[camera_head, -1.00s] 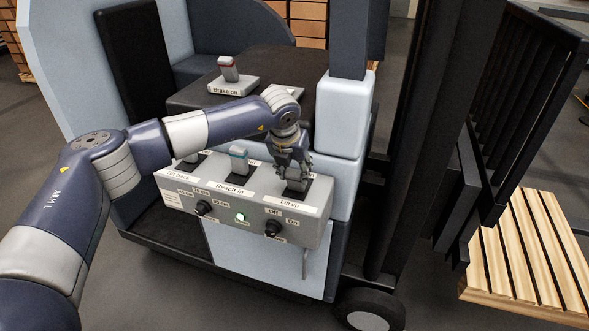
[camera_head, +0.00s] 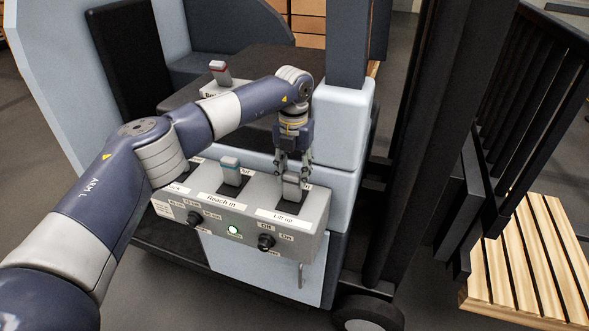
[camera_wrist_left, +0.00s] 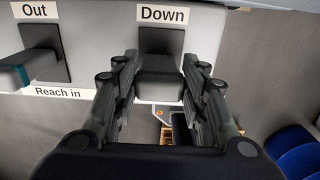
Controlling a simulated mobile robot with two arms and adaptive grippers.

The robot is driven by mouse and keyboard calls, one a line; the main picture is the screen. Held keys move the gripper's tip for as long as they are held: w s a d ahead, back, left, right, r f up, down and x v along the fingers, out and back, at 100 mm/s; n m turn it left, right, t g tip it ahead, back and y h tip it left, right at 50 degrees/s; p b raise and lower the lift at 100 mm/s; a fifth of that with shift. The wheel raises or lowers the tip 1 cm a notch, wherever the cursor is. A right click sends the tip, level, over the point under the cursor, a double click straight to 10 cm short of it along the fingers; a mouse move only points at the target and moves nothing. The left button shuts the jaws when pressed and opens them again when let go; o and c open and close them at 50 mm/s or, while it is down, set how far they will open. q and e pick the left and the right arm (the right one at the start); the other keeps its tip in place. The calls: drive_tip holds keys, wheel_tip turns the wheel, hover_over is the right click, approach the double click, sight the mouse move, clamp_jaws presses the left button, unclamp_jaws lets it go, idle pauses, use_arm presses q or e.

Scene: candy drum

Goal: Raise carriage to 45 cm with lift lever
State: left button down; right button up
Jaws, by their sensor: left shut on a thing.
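The grey lift lever (camera_head: 290,190) stands in the right slot of the control box (camera_head: 190,212), behind the "Lift up" label (camera_head: 284,217). My left gripper (camera_head: 292,172) comes down from above and is shut on the lever's top. In the left wrist view the gripper's black fingers (camera_wrist_left: 158,98) lie on both sides of the grey lever (camera_wrist_left: 160,88), below the "Down" label (camera_wrist_left: 163,13). The black fork carriage (camera_head: 462,245) is at the right, beside the dark mast. Its height cannot be read. My right gripper is not in view.
A wooden pallet (camera_head: 535,265) lies below the carriage. A red-topped brake lever (camera_head: 220,75) is behind.

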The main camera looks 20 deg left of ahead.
use_arm(q)
drive_tip(key=c, duration=1)
unclamp_jaws()
drive_tip(key=shift+o, duration=0.2)
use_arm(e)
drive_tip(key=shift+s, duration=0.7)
use_arm(q)
drive_tip(key=shift+r, duration=0.2)
wheel_tip(320, 180, up, 12)
drive_tip(key=shift+f, duration=0.2)
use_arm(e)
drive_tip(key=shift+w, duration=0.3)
